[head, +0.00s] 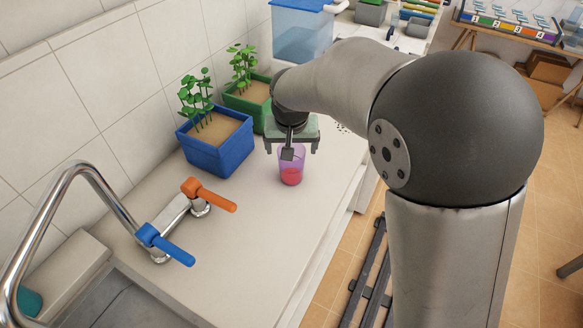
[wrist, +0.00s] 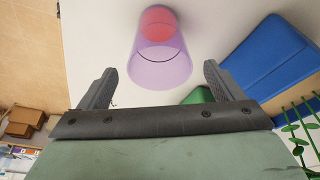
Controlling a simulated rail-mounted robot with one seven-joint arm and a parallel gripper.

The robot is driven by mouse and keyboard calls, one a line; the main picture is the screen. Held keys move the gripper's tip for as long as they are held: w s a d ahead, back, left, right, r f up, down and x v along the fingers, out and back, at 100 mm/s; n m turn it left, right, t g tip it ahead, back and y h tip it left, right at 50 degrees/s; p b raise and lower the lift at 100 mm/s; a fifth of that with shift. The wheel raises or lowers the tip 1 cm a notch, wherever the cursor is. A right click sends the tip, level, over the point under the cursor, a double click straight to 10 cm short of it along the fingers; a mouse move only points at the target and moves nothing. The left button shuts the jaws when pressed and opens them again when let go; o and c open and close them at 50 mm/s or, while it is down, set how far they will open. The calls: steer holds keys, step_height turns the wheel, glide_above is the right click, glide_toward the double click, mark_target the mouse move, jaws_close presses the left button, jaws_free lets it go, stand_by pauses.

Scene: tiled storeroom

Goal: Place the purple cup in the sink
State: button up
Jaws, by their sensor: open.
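The purple cup (head: 291,165) stands upright on the pale counter, translucent, with a red or pink part at its bottom. It also shows in the wrist view (wrist: 160,60), ahead of the fingers and apart from them. My gripper (head: 291,150) is over the cup's top in the head view, its fingers spread on either side of the rim. In the wrist view my gripper (wrist: 160,85) is open and empty. The sink (head: 110,303) is at the bottom left of the head view, only partly in frame.
A curved metal faucet (head: 85,170) with a blue handle (head: 165,245) and an orange handle (head: 208,195) rises beside the sink. A blue planter (head: 217,150) and a green planter (head: 250,105) stand left of the cup. The counter between cup and handles is clear.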

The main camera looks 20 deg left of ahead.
mark_target(291, 172)
steer(key=p+x, duration=0.1)
steer(key=x, duration=0.4)
steer(key=c, duration=1.1)
steer(key=shift+r, duration=0.15)
